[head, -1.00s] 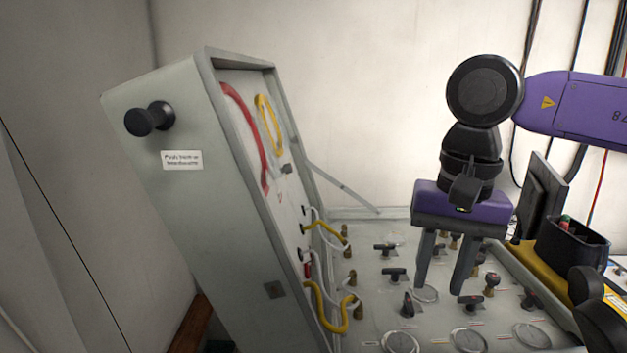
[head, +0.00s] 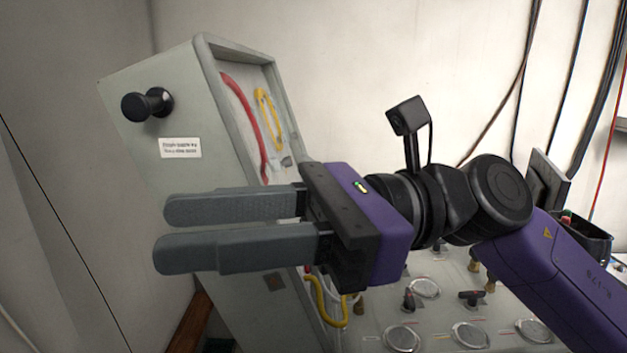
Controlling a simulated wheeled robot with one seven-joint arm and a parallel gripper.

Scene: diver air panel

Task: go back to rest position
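My gripper (head: 170,232) is in the middle of the head view, pointing left. Its two grey fingers are parallel with a narrow gap between them, and nothing shows between them. The purple gripper body and my arm reach in from the lower right. The fingers lie in front of the tilted grey case lid (head: 215,110) and hide part of it. The air panel (head: 440,315) with its knobs and gauges is below, partly hidden by my gripper and arm.
A black knob (head: 147,104) sticks out of the lid's side. Red (head: 245,115) and yellow (head: 268,118) hoses are inside the lid. A dark holder (head: 590,240) and a monitor (head: 548,180) stand at right. Cables (head: 560,90) hang on the wall. The upper middle is free.

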